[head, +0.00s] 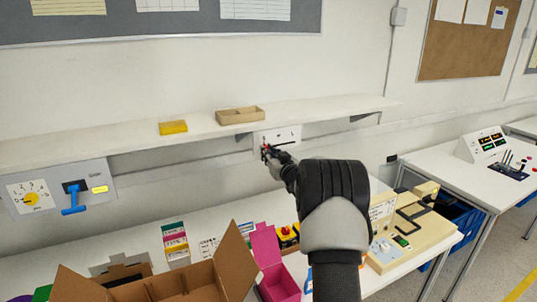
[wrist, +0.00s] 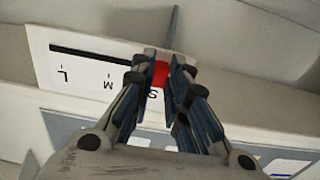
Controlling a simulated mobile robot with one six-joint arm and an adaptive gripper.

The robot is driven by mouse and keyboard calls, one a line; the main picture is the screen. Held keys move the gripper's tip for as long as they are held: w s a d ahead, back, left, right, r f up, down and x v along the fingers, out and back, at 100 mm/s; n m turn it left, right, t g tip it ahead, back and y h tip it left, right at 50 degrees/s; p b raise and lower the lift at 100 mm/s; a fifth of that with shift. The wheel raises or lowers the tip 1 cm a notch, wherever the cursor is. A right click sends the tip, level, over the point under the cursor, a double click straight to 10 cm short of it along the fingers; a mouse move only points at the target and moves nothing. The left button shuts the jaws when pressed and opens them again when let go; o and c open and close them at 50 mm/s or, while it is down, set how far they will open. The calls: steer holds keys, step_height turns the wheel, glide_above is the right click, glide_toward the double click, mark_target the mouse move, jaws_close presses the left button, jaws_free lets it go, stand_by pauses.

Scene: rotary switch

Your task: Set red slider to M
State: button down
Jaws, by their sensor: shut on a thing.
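The white slider panel (wrist: 70,70) has a dark slot and the letters L, M and S; it also shows in the head view (head: 291,134) under the wall shelf. The red slider (wrist: 160,75) is at the S end of the slot, beside the partly hidden S. The M mark (wrist: 108,83) is to its left, with bare slot above it. My gripper (wrist: 162,80) is shut on the red slider, with one finger on each side. In the head view my gripper (head: 272,154) is at the panel's left part.
The shelf (head: 200,126) above the panel holds a yellow block (head: 173,127) and a wooden tray (head: 240,115). A panel with a dial and a blue lever (head: 72,197) is at the left. Below, the table carries an open carton (head: 170,290) and a pink box (head: 272,265).

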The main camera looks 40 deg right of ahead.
steer(key=d+p, duration=0.1)
steer(key=d, duration=0.1)
steer(key=s+d+p, duration=0.1)
steer(key=d+p, duration=0.1)
steer(key=d, duration=0.1)
steer(key=shift+s+d+r, duration=0.1)
steer(key=shift+s+r, duration=0.05)
steer(key=shift+d, duration=0.4)
steer(key=c, duration=1.6)
jaws_free()
steer(key=shift+o, duration=0.2)
steer(key=shift+s, duration=0.1)
steer(key=v, duration=1.2)
